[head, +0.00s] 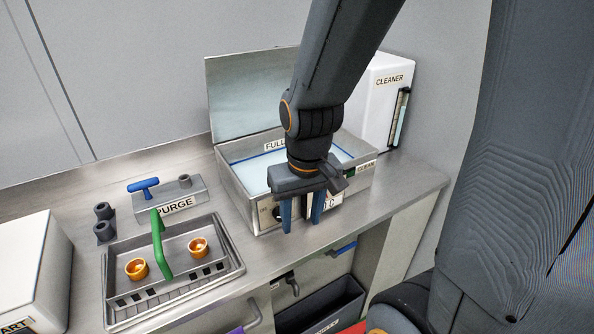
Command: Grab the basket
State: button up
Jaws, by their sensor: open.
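The basket (181,287) is a grey metal tray with slotted sides and a tall green handle (161,245) arching over it. It sits on the counter at the left. Two orange ring-like parts, one at the left (137,268) and one at the right (198,247), stand inside it on either side of the handle. My gripper (302,219) points down with its blue fingers apart and nothing between them. It is well to the right of the basket, in front of the steel tank.
The open steel tank (248,197) holds pale liquid, with its lid (252,95) raised behind. A PURGE block (178,205) with a blue handle stands behind the basket. A white box (30,270) is at far left, a CLEANER box (385,95) at back right. Counter (240,258) between basket and gripper is clear.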

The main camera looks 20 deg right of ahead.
aim_at(165, 250)
jog(key=k, duration=0.45)
jog(key=u, duration=0.75)
jog(key=i, duration=0.5)
jog(key=z, duration=0.35)
